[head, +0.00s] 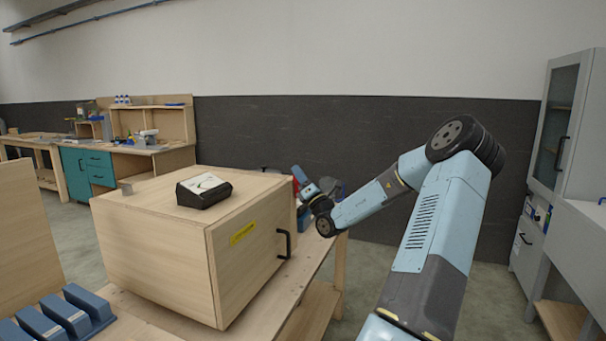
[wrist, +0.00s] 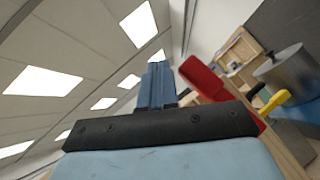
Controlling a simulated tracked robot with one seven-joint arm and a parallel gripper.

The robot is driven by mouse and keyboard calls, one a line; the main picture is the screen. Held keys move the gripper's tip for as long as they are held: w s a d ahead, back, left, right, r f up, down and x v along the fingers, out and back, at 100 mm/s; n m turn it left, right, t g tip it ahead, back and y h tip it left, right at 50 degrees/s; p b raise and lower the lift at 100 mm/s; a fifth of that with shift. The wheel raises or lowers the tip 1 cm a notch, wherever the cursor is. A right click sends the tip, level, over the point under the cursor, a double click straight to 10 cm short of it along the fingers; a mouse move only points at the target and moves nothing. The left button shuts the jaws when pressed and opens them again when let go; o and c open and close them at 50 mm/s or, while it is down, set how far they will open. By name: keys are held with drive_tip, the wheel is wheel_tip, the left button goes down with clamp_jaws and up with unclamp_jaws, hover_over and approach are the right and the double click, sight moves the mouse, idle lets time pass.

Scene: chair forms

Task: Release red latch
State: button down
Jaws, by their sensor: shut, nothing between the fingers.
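The red latch (wrist: 203,78) shows in the wrist view as a long red piece just right of my fingers. Its lower part is hidden behind my gripper's black body. In the head view only a small bit of red (head: 295,187) shows at the right side of the wooden box (head: 152,243). My gripper (wrist: 157,72) is shut and empty, its blue fingers side by side. In the head view my gripper (head: 299,173) is by the box's far right side, close to the red bit. I cannot tell whether they touch.
The box has a door with a black handle (head: 284,244) and a yellow label (head: 243,233). A black device (head: 204,190) sits on top. In the wrist view a grey cylinder (wrist: 291,72) and a yellow-handled thing (wrist: 273,102) are at the right. Blue forms (head: 66,315) stand front left.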

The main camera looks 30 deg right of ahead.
drive_tip(key=s+a+f, duration=0.1)
drive_tip(key=s+a, duration=0.3)
drive_tip(key=s, duration=0.7)
drive_tip(key=shift+s+a, duration=0.2)
drive_tip(key=shift+a, duration=0.05)
drive_tip(key=shift+f, duration=0.1)
